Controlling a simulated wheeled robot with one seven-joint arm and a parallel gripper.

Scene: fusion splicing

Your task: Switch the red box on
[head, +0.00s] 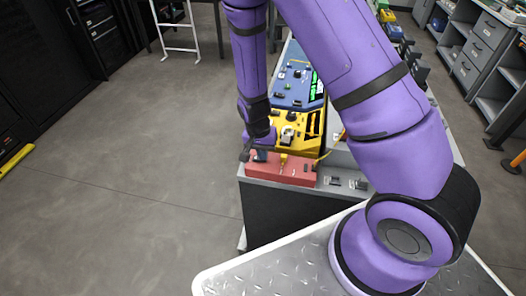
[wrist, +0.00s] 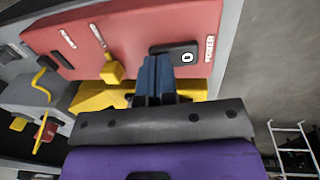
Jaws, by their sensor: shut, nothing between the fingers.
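The red box (head: 283,171) sits at the near end of the bench, in front of a yellow device. In the wrist view the red box (wrist: 135,38) fills the top, with a dark switch marked "0" (wrist: 187,57) beside the word POWER. My gripper (wrist: 154,60) is shut and empty, its blue fingertips next to the left end of the switch. I cannot tell whether they touch it. In the head view my gripper (head: 258,157) is over the left part of the red box, and the switch is hard to make out there.
The yellow device (head: 310,128) and a blue device (head: 293,88) stand behind the red box on the bench. A yellow plug (wrist: 112,70) with a cable is in the red box, close to my fingers. Small dark parts (head: 346,183) lie to its right. Open floor lies left of the bench.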

